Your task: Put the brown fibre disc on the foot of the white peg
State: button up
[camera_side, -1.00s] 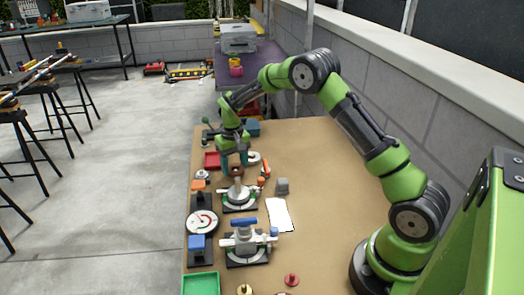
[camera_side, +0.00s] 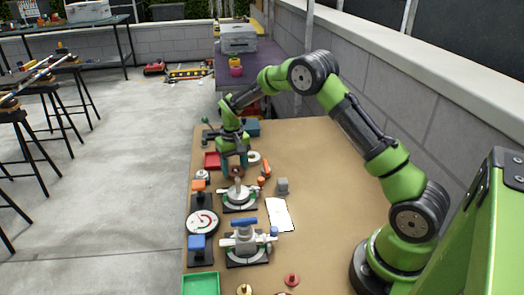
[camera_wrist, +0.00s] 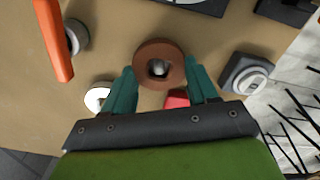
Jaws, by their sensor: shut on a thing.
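The brown fibre disc (camera_wrist: 173,63) is a flat ring between the teal fingertips of my gripper (camera_wrist: 162,88) in the wrist view. My gripper is shut on it at its two sides. A pale grey rounded thing (camera_wrist: 160,69) shows inside the hole; I cannot tell whether it passes through. In the side view, my gripper (camera_side: 235,169) is low over the back of a pale round stand (camera_side: 238,196) on a dark base. A pale upright piece, apparently the white peg (camera_side: 238,182), stands there beside the fingers. The contact between disc and peg is too small to tell.
Orange pieces (camera_side: 265,170) and a grey block (camera_side: 282,186) are to the right. A blue-handled fixture (camera_side: 245,240) stands in front. The right of the brown tabletop is clear.

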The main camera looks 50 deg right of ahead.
jog(key=shift+f, duration=0.15)
jog(key=o, duration=1.3)
jog(key=shift+o, duration=0.2)
jog(key=shift+r, duration=3.8)
jog(key=shift+s+a+f, duration=0.25)
jog(key=shift+s+f, duration=0.3)
jog(key=shift+s, duration=0.25)
jog(key=s+a+r+t, duration=0.2)
jog(key=s+r, duration=0.3)
jog(key=s, duration=0.3)
jog(key=s+a+r+t+y, duration=0.1)
jog(key=s+a+r+t, duration=0.1)
jog(key=s+a+r, duration=0.3)
jog(key=s+a+r+t+y, duration=0.1)
jog(key=s+a+r+t, duration=0.2)
jog(key=s+r, duration=0.4)
jog(key=s+a, duration=0.1)
jog(key=s, duration=0.5)
jog(key=shift+r+n, duration=0.25)
jog(key=shift+n, duration=0.05)
